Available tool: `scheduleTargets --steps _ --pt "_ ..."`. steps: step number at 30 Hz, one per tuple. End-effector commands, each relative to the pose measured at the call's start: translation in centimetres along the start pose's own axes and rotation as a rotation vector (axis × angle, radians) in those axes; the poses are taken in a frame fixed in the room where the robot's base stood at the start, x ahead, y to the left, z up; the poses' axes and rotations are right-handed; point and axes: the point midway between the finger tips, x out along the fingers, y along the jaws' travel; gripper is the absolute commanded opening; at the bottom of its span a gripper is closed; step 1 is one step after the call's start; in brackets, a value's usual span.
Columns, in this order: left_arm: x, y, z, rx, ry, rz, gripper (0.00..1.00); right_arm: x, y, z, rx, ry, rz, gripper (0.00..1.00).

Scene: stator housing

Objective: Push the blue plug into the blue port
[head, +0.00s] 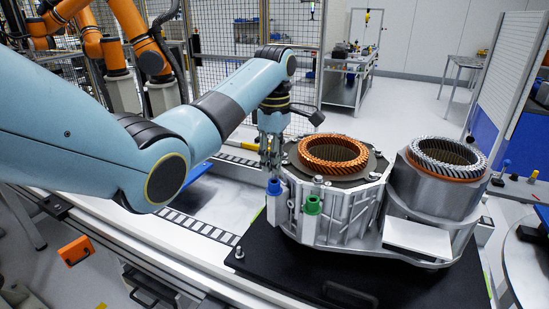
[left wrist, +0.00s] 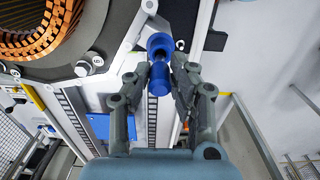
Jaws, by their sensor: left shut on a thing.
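The blue port (head: 273,187) is a blue collar on the near left side of the silver stator housing (head: 340,205). It also shows in the left wrist view (left wrist: 160,42), just beyond my fingertips. My left gripper (head: 271,168) reaches down from above, its fingertips close over the port. In the left wrist view its two fingers (left wrist: 164,72) are shut on the blue plug (left wrist: 158,83). The plug lines up roughly with the port, with a narrow dark stretch between the two blue parts. Whether the plug touches the port is hidden. My right gripper is out of view.
A green port (head: 313,205) stands right of the blue one. Copper windings (head: 333,154) top the housing, and a second ring-topped cylinder (head: 440,180) stands at its right. Everything rests on a black plate (head: 290,275). A wire fence stands behind.

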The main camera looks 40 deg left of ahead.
Motion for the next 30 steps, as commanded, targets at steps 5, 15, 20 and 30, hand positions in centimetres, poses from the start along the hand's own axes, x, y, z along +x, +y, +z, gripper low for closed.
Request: scheduleTargets --steps 5,15,20,30 --pt "0.5 0.0 0.0 0.000 0.000 -0.001 0.00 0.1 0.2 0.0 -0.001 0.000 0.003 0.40" --pt "1.4 0.0 0.0 0.000 0.000 -0.001 0.00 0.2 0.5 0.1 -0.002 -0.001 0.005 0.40" --pt "1.8 0.0 0.0 0.000 0.000 -0.001 0.00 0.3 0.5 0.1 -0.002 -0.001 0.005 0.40" --pt "2.6 -0.1 0.0 0.000 0.000 -0.002 0.00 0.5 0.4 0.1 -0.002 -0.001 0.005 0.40"
